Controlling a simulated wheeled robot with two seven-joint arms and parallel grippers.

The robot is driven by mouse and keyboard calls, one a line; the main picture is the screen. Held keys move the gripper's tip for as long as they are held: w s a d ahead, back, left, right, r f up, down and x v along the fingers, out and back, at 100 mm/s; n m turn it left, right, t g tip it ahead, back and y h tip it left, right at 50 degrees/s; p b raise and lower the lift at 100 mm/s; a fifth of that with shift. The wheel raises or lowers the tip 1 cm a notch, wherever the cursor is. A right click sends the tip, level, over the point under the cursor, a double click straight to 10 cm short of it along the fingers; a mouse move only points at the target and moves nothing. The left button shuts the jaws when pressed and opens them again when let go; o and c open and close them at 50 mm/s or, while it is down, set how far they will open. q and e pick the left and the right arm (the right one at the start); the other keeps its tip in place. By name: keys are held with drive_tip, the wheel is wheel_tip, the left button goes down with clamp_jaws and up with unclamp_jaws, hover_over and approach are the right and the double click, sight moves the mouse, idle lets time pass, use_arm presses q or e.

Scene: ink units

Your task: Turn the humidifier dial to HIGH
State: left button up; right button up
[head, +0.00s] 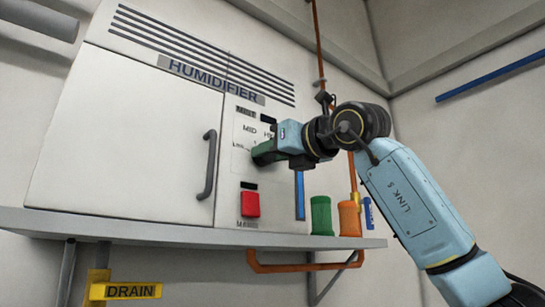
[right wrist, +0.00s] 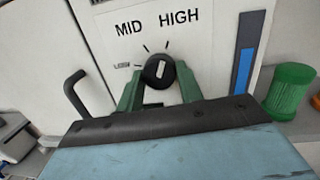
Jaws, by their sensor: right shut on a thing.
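The humidifier (head: 135,130) is a large pale cabinet on a shelf, with a nameplate across its front. Its round black dial (right wrist: 153,75) carries a short white mark that stands nearly upright in the right wrist view; which end points is hard to tell. The MID label (right wrist: 128,28) and HIGH label (right wrist: 179,18) are above the dial, with a small LOW label at its left. My right gripper (right wrist: 159,82) has its green fingers on either side of the dial, shut on it. In the head view the right gripper (head: 262,154) hides the dial. My left gripper is not in view.
A red button (head: 250,204) is below the dial and a dark door handle (head: 208,165) is to its left. A blue strip (head: 300,195) is at the right. Green (head: 321,216) and orange (head: 349,219) containers stand on the shelf (head: 150,228).

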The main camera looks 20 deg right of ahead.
idle(0.5)
drive_tip(key=o, duration=1)
drive_tip(key=b+v, duration=0.5)
drive_tip(key=v, duration=0.8)
drive_tip(key=shift+s+f, duration=0.1)
drive_tip(key=shift+s, duration=0.15)
drive_tip(key=shift+w, duration=0.1)
